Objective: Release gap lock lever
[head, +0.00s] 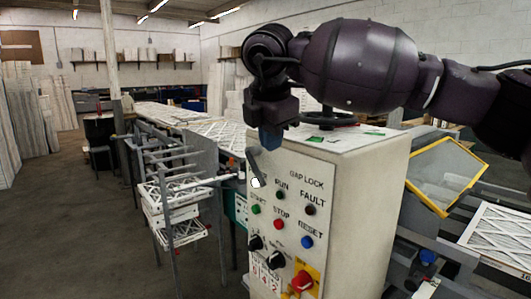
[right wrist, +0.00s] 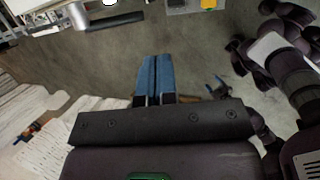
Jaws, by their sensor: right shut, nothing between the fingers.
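The grey control cabinet (head: 347,198) stands in the middle of the head view, with a GAP LOCK label (head: 306,184) on its front panel. A grey lever (head: 252,164) with a pale end hangs at the panel's upper left edge. My right gripper (head: 270,142) points down just above and in front of the lever, apart from it as far as I can tell. Its blue fingers (right wrist: 155,78) are together and empty in the right wrist view. Small blue tips (right wrist: 219,86) there, beside my dark arm parts, look like my left gripper, too small to read.
The panel carries a green start button (head: 256,209), a red stop button (head: 278,224), a blue reset button (head: 307,242) and a red emergency knob (head: 302,281). A rack of white filters (head: 178,215) stands left. A yellow-framed guard (head: 445,175) is right. The left floor is clear.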

